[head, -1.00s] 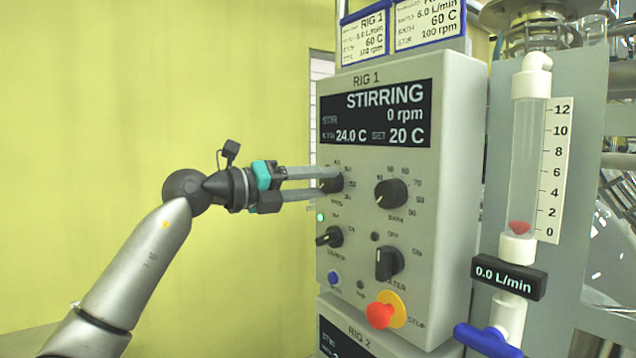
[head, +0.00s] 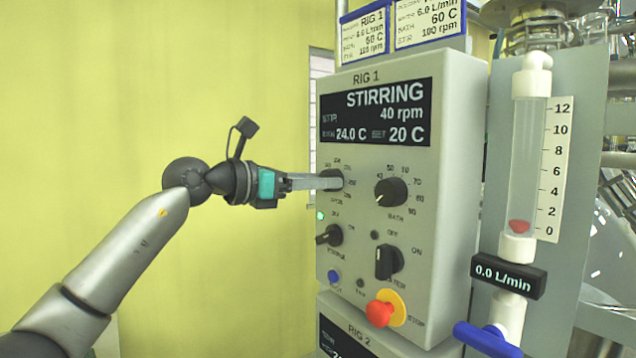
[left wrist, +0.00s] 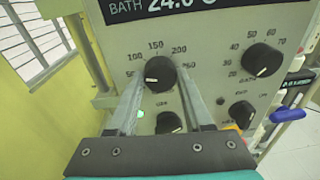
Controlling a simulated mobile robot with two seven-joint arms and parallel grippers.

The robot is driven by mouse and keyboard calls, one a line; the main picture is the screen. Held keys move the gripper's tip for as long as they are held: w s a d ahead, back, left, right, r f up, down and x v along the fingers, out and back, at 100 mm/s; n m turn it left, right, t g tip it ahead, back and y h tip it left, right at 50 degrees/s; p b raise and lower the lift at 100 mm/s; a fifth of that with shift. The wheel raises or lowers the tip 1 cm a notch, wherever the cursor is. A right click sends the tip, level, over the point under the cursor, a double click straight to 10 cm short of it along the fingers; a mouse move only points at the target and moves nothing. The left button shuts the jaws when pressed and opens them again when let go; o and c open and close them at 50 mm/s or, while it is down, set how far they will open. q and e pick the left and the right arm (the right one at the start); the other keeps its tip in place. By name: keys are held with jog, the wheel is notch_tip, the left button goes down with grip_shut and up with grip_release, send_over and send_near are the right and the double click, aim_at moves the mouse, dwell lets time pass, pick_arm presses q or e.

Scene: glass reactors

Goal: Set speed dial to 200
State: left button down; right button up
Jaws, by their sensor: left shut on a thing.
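The speed dial is a black knob at the upper left of the RIG 1 panel (head: 455,150). In the left wrist view the speed dial (left wrist: 160,72) shows a white pointer mark toward its lower left, with 100, 150, 200 and 250 printed around it. My left gripper (head: 335,181) is shut on the speed dial, one finger on either side; its fingers also show in the left wrist view (left wrist: 160,92). In the head view the fingers mostly hide the dial. The display (head: 376,112) reads STIRRING, 40 rpm, 24.0 C and SET 20 C. My right gripper is not in view.
The bath dial (head: 391,192) is right of the speed dial. Below are two black switches (head: 329,236) (head: 389,263), a blue button (head: 334,276) and a red stop button (head: 380,313). A flow meter (head: 528,165) reading 0.0 L/min stands right. Left of the panel is free room.

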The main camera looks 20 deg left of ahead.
pick_arm(q)
jog(key=m+t+b, duration=0.1)
jog(key=m+b, duration=0.1)
jog(key=m, duration=0.9)
jog(key=m+y+b, duration=0.1)
jog(key=m+b, duration=0.2)
jog(key=m, duration=0.8)
jog(key=shift+s+d+f+t, duration=0.15)
jog(key=shift+t, duration=0.25)
jog(key=shift+m, duration=0.4)
jog(key=shift+c, duration=1.6)
grip_release()
jog(key=shift+s, duration=0.1)
jog(key=b+v, duration=0.4)
jog(key=v, duration=1.1)
